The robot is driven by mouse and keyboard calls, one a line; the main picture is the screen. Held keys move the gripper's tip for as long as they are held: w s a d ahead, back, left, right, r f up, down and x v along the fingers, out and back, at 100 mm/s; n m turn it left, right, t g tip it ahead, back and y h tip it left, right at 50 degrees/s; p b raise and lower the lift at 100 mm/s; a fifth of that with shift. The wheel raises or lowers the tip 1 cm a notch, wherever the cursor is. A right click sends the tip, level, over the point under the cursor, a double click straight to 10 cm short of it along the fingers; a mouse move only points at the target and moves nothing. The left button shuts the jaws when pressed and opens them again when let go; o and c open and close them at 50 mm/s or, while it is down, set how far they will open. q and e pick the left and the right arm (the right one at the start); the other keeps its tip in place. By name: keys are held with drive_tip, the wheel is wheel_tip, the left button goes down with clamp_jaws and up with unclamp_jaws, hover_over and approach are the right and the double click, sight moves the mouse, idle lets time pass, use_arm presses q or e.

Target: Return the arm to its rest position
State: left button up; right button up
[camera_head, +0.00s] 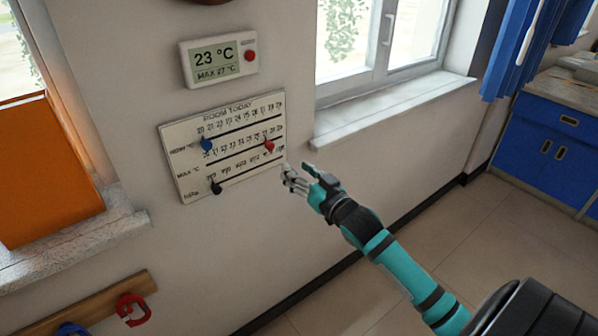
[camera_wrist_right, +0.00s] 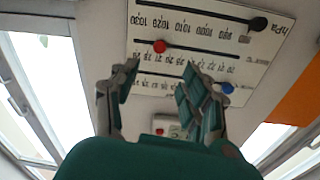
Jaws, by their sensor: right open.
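My right gripper (camera_head: 297,178) is open and empty in the head view, in front of the wall just right of the lower right corner of a white board (camera_head: 235,113) headed "ROOM TODAY". Its arm, teal and black, reaches in from the lower right. In the right wrist view the open fingers (camera_wrist_right: 160,95) show with the board (camera_wrist_right: 180,60) beyond them, upside down. The board has three slider rows: a blue knob (camera_head: 207,145) at the left of the top row, a red knob (camera_head: 269,146) at the right of the middle row, and a black knob (camera_head: 216,188) at the left of the bottom row. My left gripper is out of view.
A thermometer display (camera_head: 218,57) reading 23 °C, MAX 27 °C hangs above the board. A window sill (camera_head: 390,108) juts out at the right, another sill (camera_head: 75,245) at the left. A wooden rail (camera_head: 85,305) with red and blue hooks is below. Open floor lies right.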

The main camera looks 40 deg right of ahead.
drive_tip(key=shift+f, duration=0.1)
idle(0.4)
drive_tip(key=s+f+g, duration=0.3)
drive_tip(key=s+f, duration=0.1)
drive_tip(key=f, duration=0.9)
drive_tip(key=s+f+g+h, duration=0.15)
drive_tip(key=s+f, duration=0.25)
drive_tip(key=f, duration=0.9)
drive_tip(key=s+f+g, duration=0.4)
drive_tip(key=f, duration=0.9)
drive_tip(key=s+a+f+n+g, duration=0.15)
drive_tip(key=s+a+f, duration=0.25)
drive_tip(key=s+f, duration=0.45)
drive_tip(key=s+a+f+n+g, duration=0.1)
drive_tip(key=s+a+f+g, duration=0.2)
drive_tip(key=s+f, duration=0.6)
drive_tip(key=s+a+f+n+g, duration=0.1)
drive_tip(key=s+a+f+g, duration=0.1)
drive_tip(key=s, duration=0.7)
drive_tip(key=s+a+f+n+g+y, duration=0.1)
drive_tip(key=s+a+f+g, duration=0.1)
drive_tip(key=s, duration=0.8)
drive_tip(key=shift+s+a+f, duration=0.25)
drive_tip(key=shift+a+f, duration=0.35)
drive_tip(key=shift+a, duration=0.45)
drive_tip(key=shift+y, duration=0.25)
